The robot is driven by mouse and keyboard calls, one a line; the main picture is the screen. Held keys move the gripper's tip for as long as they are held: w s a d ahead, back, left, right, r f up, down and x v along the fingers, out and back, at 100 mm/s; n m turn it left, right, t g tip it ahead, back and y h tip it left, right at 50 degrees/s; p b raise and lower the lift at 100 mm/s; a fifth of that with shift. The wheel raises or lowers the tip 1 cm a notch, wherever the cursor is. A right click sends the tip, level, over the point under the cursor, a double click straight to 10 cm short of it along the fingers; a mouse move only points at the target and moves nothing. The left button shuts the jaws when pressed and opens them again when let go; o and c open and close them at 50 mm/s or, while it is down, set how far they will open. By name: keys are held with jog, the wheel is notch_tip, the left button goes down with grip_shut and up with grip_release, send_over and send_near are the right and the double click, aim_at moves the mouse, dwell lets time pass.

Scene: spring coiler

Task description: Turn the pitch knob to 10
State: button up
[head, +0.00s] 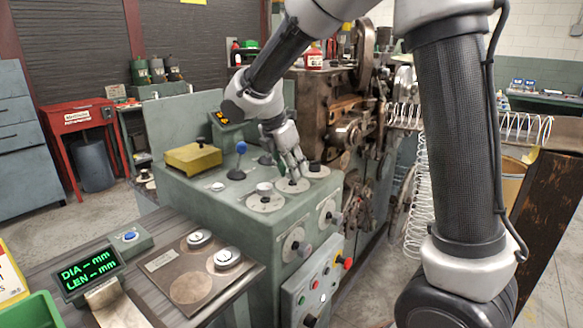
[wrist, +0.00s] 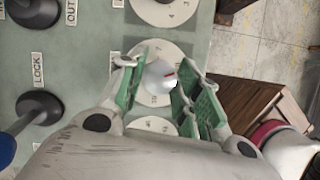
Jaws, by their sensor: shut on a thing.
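A silver knob (wrist: 159,76) with a small red mark sits on a round white numbered dial (wrist: 177,48). It is the middle of three dials in a row on top of the green machine cabinet. Its name label is not readable, so I cannot confirm that it is the pitch knob. My gripper (wrist: 157,88) is shut on this knob from above, with one green-padded finger on each side. In the head view my gripper (head: 296,172) reaches down onto the middle dial (head: 292,186) and hides most of its knob. The exact number at the mark is too small to read.
A white knob (head: 264,188) and a black knob (head: 315,166) stand on the neighbouring dials. A blue-balled lever (head: 241,148) and a yellow box (head: 193,158) are on the cabinet top. The spring machine (head: 330,105) rises behind. A display (head: 90,274) shows DIA and LEN without values.

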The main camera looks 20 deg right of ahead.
jog(key=m+g, duration=0.1)
jog(key=m, duration=0.2)
jog(key=m+g, duration=0.1)
jog(key=m, duration=0.2)
jog(key=shift+w, duration=0.2)
jog(key=m+g, duration=0.2)
jog(key=m, duration=0.3)
jog(key=shift+w+m, duration=0.1)
jog(key=shift+m, duration=0.2)
jog(key=m+g+y, duration=0.1)
jog(key=m, duration=0.4)
jog(key=shift+w+d+g+y, duration=0.1)
jog(key=shift+g+y, duration=0.3)
jog(key=m+y, duration=0.1)
jog(key=m, duration=0.2)
jog(key=m+y, duration=0.1)
jog(key=m, duration=0.2)
jog(key=shift+d+g, duration=0.1)
jog(key=shift+g, duration=0.2)
jog(key=o, duration=1)
jog(key=shift+o, duration=0.2)
jog(key=v, duration=1.2)
